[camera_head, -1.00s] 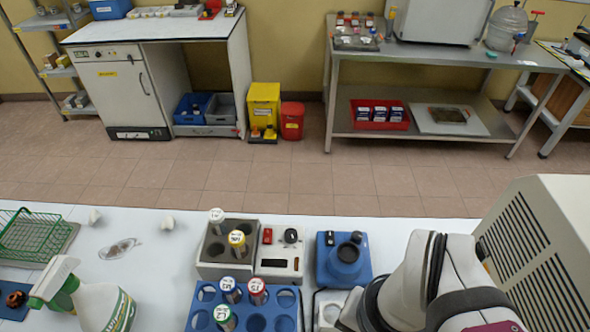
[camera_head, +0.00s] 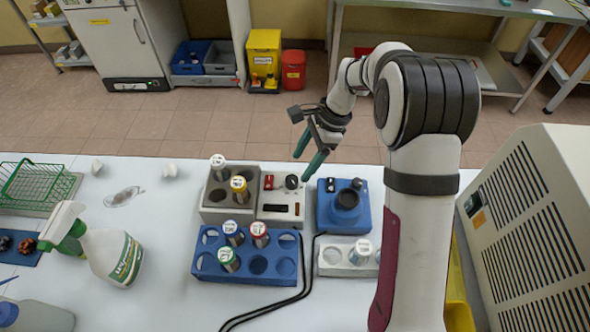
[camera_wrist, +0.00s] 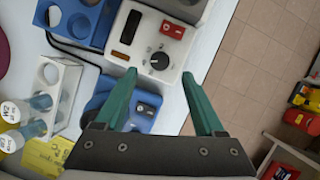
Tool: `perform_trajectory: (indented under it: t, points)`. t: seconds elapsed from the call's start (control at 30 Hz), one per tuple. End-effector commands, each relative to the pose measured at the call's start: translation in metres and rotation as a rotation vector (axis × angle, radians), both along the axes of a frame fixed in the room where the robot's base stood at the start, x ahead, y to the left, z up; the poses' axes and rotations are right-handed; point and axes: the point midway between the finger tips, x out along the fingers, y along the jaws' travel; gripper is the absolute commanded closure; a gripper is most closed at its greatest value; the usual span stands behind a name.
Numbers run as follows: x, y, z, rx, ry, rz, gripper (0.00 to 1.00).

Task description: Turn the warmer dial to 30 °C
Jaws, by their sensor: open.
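The warmer (camera_head: 214,214) is a grey block with a white-capped and a yellow-capped vial, joined to a pale control panel (camera_head: 280,212). The panel carries a black round dial (camera_head: 291,182), a red switch (camera_head: 268,182) and a dark display. In the wrist view the dial (camera_wrist: 159,61) has marks around it, too small to read, and the red switch (camera_wrist: 172,29) lies beyond it. My gripper (camera_head: 301,168) is open and empty, its green fingers pointing down near the dial. In the wrist view my gripper (camera_wrist: 160,75) has its fingertips on either side of the dial, apparently apart from it.
A blue device (camera_head: 328,212) stands close right of the warmer. A blue rack (camera_head: 213,266) with several vials is in front, beside a white rack (camera_head: 333,268) and black cables. A large vented machine (camera_head: 520,210) is at right.

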Motion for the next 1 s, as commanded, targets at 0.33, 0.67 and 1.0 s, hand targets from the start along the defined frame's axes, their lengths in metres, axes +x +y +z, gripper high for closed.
perform_trajectory:
  t: [0.33,0.67,1.0]
  points:
    - [-0.007,0.020,-0.050,-0.001,0.000,0.000,0.29]
    - [-0.007,0.021,-0.053,-0.001,-0.001,0.000,0.33]
    - [-0.007,0.021,-0.053,-0.001,-0.002,0.001,0.94]
